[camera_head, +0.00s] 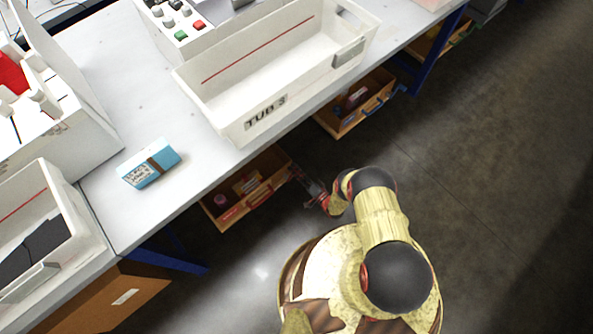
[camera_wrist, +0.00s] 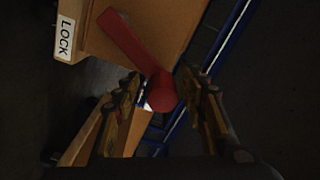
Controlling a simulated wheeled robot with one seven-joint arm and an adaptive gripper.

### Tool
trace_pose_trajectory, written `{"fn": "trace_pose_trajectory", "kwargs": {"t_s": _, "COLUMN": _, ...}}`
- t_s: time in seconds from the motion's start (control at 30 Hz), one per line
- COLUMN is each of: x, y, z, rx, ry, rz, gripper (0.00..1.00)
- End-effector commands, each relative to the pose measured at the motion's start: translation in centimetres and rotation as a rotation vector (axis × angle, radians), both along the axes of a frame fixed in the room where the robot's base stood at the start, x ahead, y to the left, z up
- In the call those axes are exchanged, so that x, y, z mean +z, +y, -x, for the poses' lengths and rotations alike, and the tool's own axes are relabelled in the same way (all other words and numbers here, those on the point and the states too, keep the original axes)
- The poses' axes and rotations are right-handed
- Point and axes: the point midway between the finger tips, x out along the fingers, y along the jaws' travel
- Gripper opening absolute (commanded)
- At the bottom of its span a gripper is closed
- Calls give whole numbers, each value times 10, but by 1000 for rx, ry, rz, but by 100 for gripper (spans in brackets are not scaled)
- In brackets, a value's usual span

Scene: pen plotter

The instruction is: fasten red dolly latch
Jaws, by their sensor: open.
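The red latch (camera_wrist: 130,42) shows in the wrist view as a flat red bar on the side of a tan wooden dolly box (camera_wrist: 90,40), with a rounded red knob (camera_wrist: 161,95) at its lower end. A white label reading LOCK (camera_wrist: 65,38) is on the box to the left of the bar. My gripper (camera_wrist: 163,100) is open, with one finger on each side of the knob; I cannot tell whether either finger touches it. In the head view my gripper (camera_head: 309,187) is beside the wooden box (camera_head: 246,192) under the bench; the latch is not clear there.
The white bench (camera_head: 105,205) overhangs the box. A blue bench leg (camera_head: 175,261) stands to the left. Another wooden box (camera_head: 355,108) is farther right under the bench. A white tub marked TUB 3 (camera_head: 232,121) sits on top. Open floor (camera_head: 490,210) lies to the right.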

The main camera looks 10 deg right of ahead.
Motion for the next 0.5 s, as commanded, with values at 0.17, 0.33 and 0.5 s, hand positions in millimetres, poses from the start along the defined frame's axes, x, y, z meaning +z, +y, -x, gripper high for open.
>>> {"fn": "trace_pose_trajectory", "kwargs": {"t_s": 0.17, "x": -1, "y": -9, "z": 11, "rx": -3, "ry": 3, "rz": -1, "gripper": 42}}
{"fn": "trace_pose_trajectory", "kwargs": {"t_s": 0.33, "x": -1, "y": -25, "z": 34, "rx": -4, "ry": 4, "rz": -1, "gripper": 42}}
{"fn": "trace_pose_trajectory", "kwargs": {"t_s": 0.5, "x": 0, "y": -37, "z": 52, "rx": -3, "ry": 1, "rz": 0, "gripper": 42}}
